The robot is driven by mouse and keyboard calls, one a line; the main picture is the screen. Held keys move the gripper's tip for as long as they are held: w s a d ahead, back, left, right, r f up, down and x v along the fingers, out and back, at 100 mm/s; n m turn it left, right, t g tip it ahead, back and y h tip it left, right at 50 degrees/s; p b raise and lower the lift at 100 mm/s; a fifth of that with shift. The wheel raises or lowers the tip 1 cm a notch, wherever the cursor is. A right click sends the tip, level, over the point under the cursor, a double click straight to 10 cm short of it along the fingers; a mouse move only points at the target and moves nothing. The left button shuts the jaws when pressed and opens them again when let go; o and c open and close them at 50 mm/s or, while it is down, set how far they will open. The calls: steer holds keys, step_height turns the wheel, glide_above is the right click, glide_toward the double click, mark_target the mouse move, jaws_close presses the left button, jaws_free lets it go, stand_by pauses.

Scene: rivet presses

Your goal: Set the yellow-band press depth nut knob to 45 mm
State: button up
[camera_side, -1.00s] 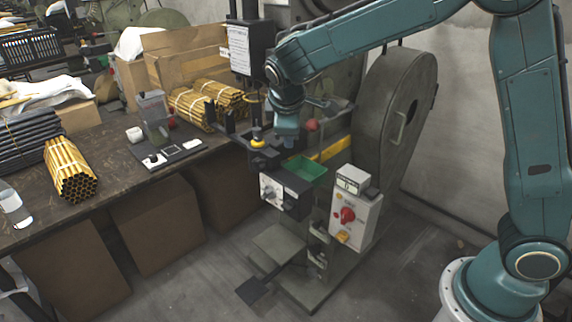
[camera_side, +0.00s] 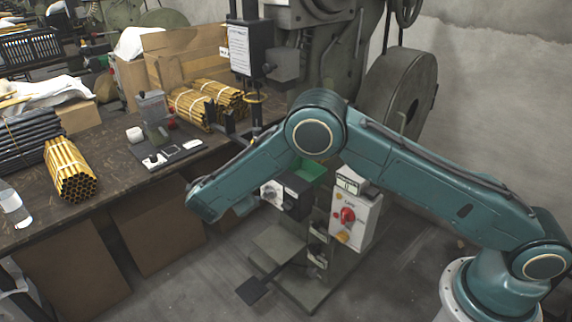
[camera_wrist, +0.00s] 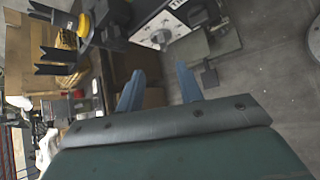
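A dark control box (camera_side: 293,197) has a light front panel with a knob (camera_side: 269,191). That panel knob also shows in the wrist view (camera_wrist: 160,37). A yellow round part (camera_wrist: 84,25) on the press shows at the upper left of the wrist view. I cannot tell which part is the depth nut knob, and no mm scale is readable.
A white switch box (camera_side: 355,222) with a red knob and small display stands right of the control box. The workbench (camera_side: 110,150) holds bundled rods at left. A foot pedal (camera_side: 252,291) lies on the floor.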

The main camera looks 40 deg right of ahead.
mark_target(265, 194)
steer(key=shift+a+f, duration=0.2)
steer(key=shift+f, duration=0.5)
steer(key=x, duration=1.4)
steer(key=shift+d+r, duration=0.15)
steer(key=shift+r, duration=0.1)
jaws_close()
